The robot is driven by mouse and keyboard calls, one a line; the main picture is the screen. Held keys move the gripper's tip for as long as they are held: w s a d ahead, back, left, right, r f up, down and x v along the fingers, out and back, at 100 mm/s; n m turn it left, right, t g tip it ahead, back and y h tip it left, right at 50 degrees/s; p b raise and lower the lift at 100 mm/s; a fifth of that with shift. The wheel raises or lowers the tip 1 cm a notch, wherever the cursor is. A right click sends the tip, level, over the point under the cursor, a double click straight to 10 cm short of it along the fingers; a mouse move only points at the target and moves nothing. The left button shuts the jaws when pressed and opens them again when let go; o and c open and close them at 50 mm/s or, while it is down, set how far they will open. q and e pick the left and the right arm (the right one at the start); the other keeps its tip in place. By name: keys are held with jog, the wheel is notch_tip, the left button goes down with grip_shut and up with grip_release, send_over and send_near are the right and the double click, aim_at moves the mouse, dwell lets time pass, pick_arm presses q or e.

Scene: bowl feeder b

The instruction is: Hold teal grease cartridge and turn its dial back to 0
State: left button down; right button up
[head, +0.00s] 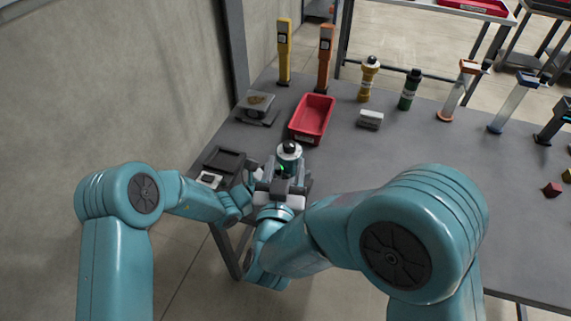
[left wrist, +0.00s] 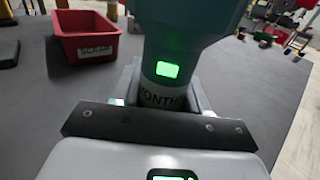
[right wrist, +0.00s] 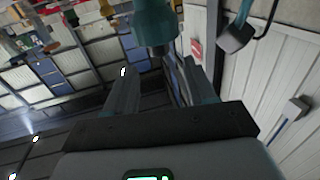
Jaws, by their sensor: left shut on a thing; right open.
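The teal grease cartridge (head: 289,158) stands upright in the head view, with a white ring and black knob on top. In the left wrist view its lettered white band (left wrist: 163,97) sits between the fingers of my left gripper (left wrist: 160,92), which is shut on it. A lit green square shows just above the band. My right gripper (head: 279,176) is open, close in front of the cartridge in the head view. A teal cylindrical part (right wrist: 156,25) shows beyond its spread fingers in the right wrist view. The dial reading is too small to tell.
A red bin (head: 312,119) stands just behind the cartridge. A scale (head: 258,107) and a dark tray (head: 224,162) are to the left. Yellow (head: 369,78) and green (head: 409,90) bottles stand at the back.

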jog(key=y, duration=0.1)
jog(key=n+y, duration=0.4)
jog(key=y, duration=0.1)
send_near(290, 149)
jog(key=s+a, duration=0.1)
jog(key=x, duration=0.4)
jog(key=d+x, duration=0.1)
jog(key=x, duration=0.7)
jog(key=shift+w+d+f, duration=0.1)
jog(key=shift+w+d, duration=0.05)
jog(key=shift+w, duration=0.05)
jog(key=shift+h, duration=0.3)
jog(key=c, duration=0.9)
